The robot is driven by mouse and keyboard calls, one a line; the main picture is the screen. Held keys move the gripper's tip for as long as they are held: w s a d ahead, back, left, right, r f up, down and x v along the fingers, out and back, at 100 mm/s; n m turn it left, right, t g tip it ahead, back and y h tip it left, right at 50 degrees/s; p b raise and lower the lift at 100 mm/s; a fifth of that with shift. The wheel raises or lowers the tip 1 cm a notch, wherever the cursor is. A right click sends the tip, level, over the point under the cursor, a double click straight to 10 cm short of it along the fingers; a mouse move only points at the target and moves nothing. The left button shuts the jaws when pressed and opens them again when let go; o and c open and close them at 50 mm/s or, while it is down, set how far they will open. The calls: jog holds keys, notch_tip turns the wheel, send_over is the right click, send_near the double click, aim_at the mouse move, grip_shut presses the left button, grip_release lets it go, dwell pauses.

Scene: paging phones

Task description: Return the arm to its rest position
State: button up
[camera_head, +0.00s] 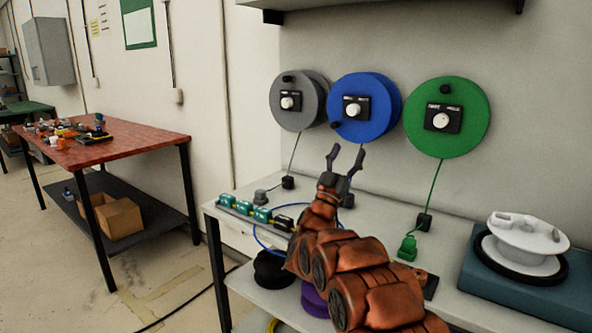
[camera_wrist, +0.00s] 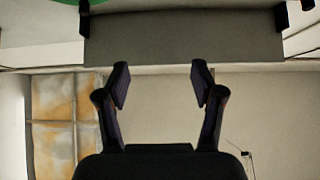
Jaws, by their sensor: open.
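My arm (camera_head: 352,264), with copper-coloured links, reaches over the white bench and bends upward. My gripper (camera_head: 346,156) points up in front of the wall, below the blue disc. Its two dark fingers stand apart with nothing between them. The wrist view also shows my gripper (camera_wrist: 160,85) open and empty. Three round wall units hang behind it: a grey one (camera_head: 312,112), a blue one (camera_head: 386,88) and a green one (camera_head: 470,100), each with a small dial box. My arm hides part of the bench.
The white bench (camera_head: 460,215) carries teal blocks (camera_head: 242,207), a green plug (camera_head: 407,248) on a cord, and a white round device (camera_head: 527,240) on a teal base. A shelf (camera_head: 385,8) overhangs above. A red-topped table (camera_head: 130,145) stands left, with open floor between.

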jog(key=s+a+f+n+g+y, duration=0.2)
jog(key=a+f+n+g+y, duration=0.25)
jog(key=f+n+y, duration=0.8)
jog(key=s+d+f+m+g+y, duration=0.15)
jog(key=s+f+g, duration=0.25)
jog(key=s, duration=0.6)
jog(key=s+d+f+m+g+y, duration=0.15)
jog(key=s+f+g, duration=0.25)
jog(key=s, duration=0.6)
jog(key=s+f+g+y, duration=0.2)
jog(key=s+f+g, duration=0.2)
jog(key=s, duration=0.6)
jog(key=s+d+f+m+g+h, duration=0.1)
jog(key=s+d+g, duration=0.25)
jog(key=s, duration=1.05)
jog(key=s+d+f+m+g, duration=0.15)
jog(key=s+g, duration=0.25)
jog(key=s, duration=1.1)
jog(key=s+p+v, duration=0.2)
jog(key=p+v, duration=0.7)
jog(key=s+p+v, duration=0.2)
jog(key=p+v, duration=0.7)
jog(key=shift+w+d+r+n+t, duration=0.15)
jog(key=shift+w+r+n+t, duration=0.2)
jog(key=shift+r, duration=0.4)
